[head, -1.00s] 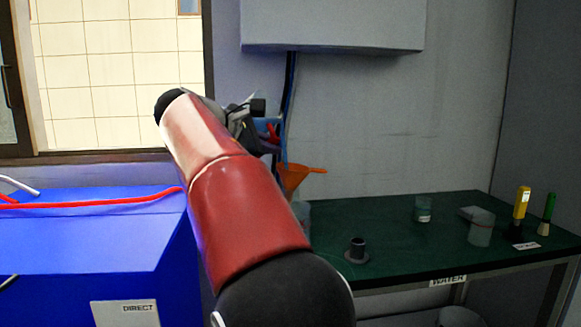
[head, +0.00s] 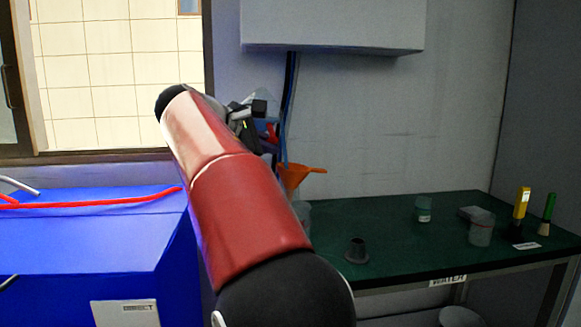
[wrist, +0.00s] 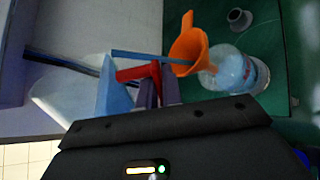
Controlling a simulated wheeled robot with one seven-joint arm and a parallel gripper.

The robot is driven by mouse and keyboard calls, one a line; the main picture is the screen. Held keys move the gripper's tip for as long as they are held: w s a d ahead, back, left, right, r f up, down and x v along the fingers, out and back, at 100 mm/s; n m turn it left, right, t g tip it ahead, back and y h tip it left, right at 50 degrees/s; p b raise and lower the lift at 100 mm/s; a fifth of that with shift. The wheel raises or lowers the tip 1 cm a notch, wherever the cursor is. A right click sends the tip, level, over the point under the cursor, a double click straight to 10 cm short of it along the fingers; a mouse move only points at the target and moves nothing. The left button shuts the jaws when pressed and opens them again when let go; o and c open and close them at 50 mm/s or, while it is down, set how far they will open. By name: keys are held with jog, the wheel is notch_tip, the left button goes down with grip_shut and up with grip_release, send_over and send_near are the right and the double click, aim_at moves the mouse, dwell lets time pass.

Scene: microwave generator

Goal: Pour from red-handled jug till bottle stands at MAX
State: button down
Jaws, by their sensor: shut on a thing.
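My gripper (wrist: 158,92) is shut on the red handle (wrist: 138,72) of the jug. The clear jug (wrist: 68,98) is steeply tilted, with blue liquid (wrist: 114,88) inside. A blue streak (wrist: 150,58) runs from it to the orange funnel (wrist: 188,46), apparently a pouring stream. The funnel sits in the neck of the clear bottle (wrist: 240,70); I cannot read its level or a MAX mark. In the head view, my arm hides most of the bottle (head: 304,215); the funnel (head: 298,178) shows above it, and the jug (head: 262,102) is partly hidden.
The green table (head: 400,245) holds a dark flanged cylinder (head: 356,250), clear containers (head: 481,229) (head: 424,209) and yellow and green-handled tools (head: 522,203) (head: 549,207). A blue cabinet (head: 90,240) with a red hose stands left. A grey wall box (head: 335,25) hangs above.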

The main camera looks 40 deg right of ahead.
jog(key=shift+w+a+r+m+t+y+b, duration=0.2)
jog(key=shift+w+m+t+y+b, duration=0.15)
jog(key=shift+m, duration=0.25)
dwell(2.4)
jog(key=shift+w+a+f+m+t+y+b, duration=0.15)
jog(key=shift+f+m+y+b, duration=0.1)
jog(key=shift+b, duration=0.25)
jog(key=shift+d+f+m+t+y+b, duration=0.15)
jog(key=shift+f+b, duration=0.1)
jog(key=shift+b, duration=0.25)
dwell(1.8)
